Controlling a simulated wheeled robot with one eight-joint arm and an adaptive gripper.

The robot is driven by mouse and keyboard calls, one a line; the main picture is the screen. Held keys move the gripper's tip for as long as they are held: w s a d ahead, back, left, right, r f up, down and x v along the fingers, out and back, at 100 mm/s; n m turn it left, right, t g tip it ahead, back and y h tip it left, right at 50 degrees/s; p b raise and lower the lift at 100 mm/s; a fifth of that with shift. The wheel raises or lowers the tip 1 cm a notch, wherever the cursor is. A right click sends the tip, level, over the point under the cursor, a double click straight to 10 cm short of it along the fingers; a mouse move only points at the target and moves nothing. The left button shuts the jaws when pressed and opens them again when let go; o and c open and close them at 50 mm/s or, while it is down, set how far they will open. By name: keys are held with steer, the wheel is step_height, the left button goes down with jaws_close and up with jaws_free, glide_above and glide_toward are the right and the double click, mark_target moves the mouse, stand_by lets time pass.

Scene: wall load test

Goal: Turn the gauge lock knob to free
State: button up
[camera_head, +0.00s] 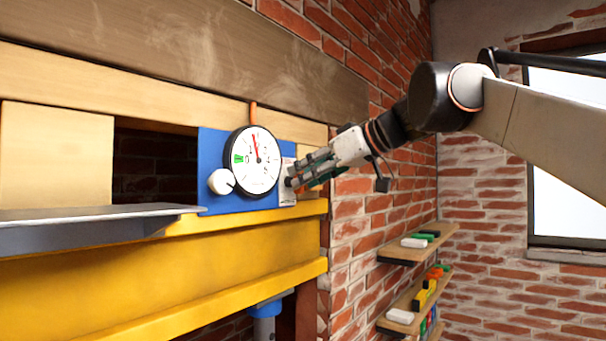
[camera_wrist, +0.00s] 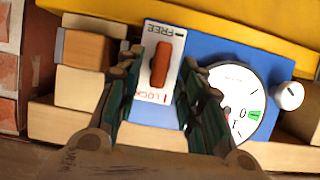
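The gauge lock knob (camera_wrist: 160,66) is an orange-brown elongated handle on a white plate (camera_wrist: 152,38), lettered FREE at one end and LOCK at the other. In the wrist view the handle lies roughly lengthwise between the two words, slightly tilted. My gripper (camera_wrist: 159,60) is open, with one dark green finger on each side of the knob and visible gaps. In the head view my gripper (camera_head: 300,178) is at the plate (camera_head: 287,193), hiding the knob. The round white gauge (camera_head: 256,161) is just left of it; it also shows in the wrist view (camera_wrist: 232,98).
A white round knob (camera_head: 221,181) sits on the blue panel (camera_head: 215,150) beside the gauge. A yellow beam (camera_head: 170,275) runs below, and a grey ledge (camera_head: 90,220) juts out at left. Shelves (camera_head: 418,245) with small blocks hang on the brick wall at right.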

steer(key=shift+w+a+f, duration=0.3)
steer(key=shift+w+a, duration=0.1)
steer(key=shift+a, duration=0.1)
steer(key=shift+c, duration=0.6)
jaws_close()
